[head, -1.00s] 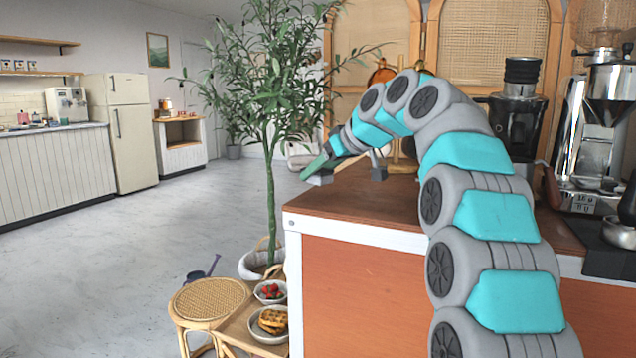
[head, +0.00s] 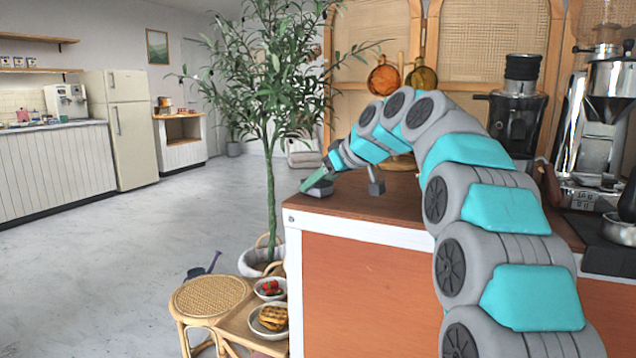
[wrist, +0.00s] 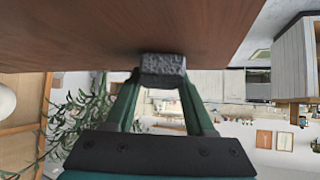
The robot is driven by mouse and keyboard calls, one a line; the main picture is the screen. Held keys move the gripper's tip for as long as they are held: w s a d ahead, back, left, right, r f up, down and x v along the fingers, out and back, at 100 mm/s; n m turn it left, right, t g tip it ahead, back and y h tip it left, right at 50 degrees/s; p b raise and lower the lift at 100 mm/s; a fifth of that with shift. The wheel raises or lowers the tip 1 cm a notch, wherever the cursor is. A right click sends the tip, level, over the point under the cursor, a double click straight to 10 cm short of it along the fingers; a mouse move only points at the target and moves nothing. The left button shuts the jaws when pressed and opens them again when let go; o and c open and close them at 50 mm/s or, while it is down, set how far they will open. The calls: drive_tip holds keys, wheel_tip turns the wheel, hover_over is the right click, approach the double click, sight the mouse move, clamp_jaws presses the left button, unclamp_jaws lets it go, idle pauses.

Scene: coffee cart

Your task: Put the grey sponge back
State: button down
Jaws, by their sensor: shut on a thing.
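The grey sponge (wrist: 163,66) is a small speckled block between the fingertips of my gripper (wrist: 161,78) in the wrist view. The gripper's green fingers are shut on it. In the head view my gripper (head: 318,181) reaches down at the left end of the brown wooden counter top (head: 350,204), with the sponge (head: 317,190) showing as a small grey block at its tip. The sponge is very close to the counter surface, near its left edge. I cannot tell whether it touches the wood.
A potted tree (head: 271,200) stands just left of the counter. Below it are a rattan stool (head: 210,296) and a low table with a bowl of strawberries (head: 269,289) and a plate of waffles (head: 273,318). A coffee grinder (head: 518,110) stands at the back right.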

drive_tip(key=shift+f, duration=0.15)
drive_tip(key=shift+c, duration=1.3)
unclamp_jaws()
drive_tip(key=shift+r, duration=0.25)
drive_tip(key=v, duration=1.1)
drive_tip(key=shift+s+d+b, duration=0.25)
drive_tip(key=shift+s+b, duration=0.1)
drive_tip(key=shift+r, duration=0.15)
